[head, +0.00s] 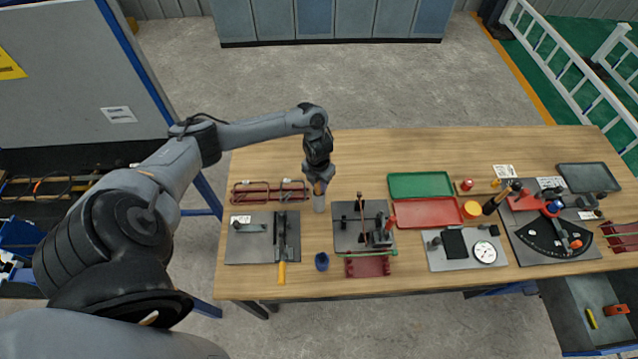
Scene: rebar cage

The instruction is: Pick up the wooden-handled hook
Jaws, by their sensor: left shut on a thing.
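My left gripper (319,184) points down over the back left part of the workbench. It is shut on the wooden-handled hook (320,188); only a small brown bit of the handle shows at the fingertips. Directly below stands a grey cylindrical holder (319,204), upright on the bench. The hook's metal part is hidden, and I cannot tell whether it is still inside the holder. My right gripper is not in view.
The wooden bench (355,150) is clear along its back edge. A red rack (268,194) is left of the gripper. Close in front are a grey plate (245,248) with a yellow-handled tool (282,270), a blue cup (322,262) and a fixture plate (345,213). Green (420,185) and red trays (428,212) lie to the right.

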